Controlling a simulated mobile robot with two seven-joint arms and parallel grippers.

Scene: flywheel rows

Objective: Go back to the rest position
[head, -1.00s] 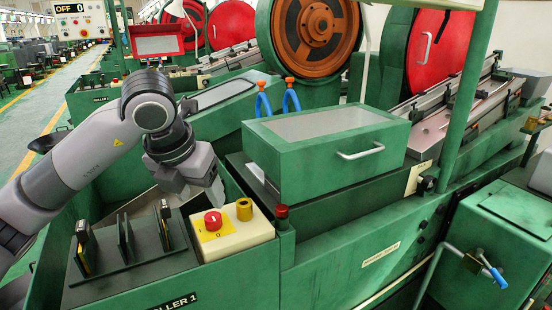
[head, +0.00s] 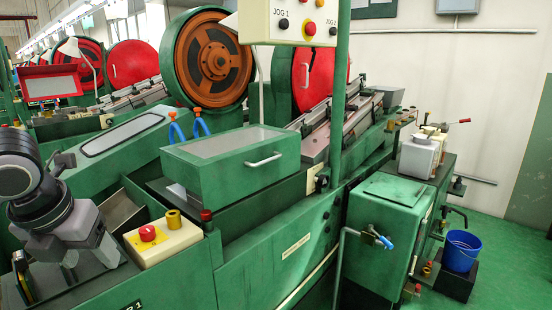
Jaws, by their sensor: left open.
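My left gripper (head: 106,254) is at the lower left, at the end of my grey arm. It is open, with nothing seen between its fingers. It hangs over the green machine's front, left of a cream button box (head: 166,241) with a red push button (head: 147,233) and a brass-coloured knob (head: 173,219). It looks apart from the box. The slotted rack behind and below the gripper is mostly hidden. My right gripper is not in view.
A green lidded housing (head: 232,173) with a handle stands right of the button box. A hanging control panel (head: 293,22) is above. A green cabinet (head: 385,235) and a blue bucket (head: 461,251) stand at the right. Green floor (head: 505,270) is clear at the far right.

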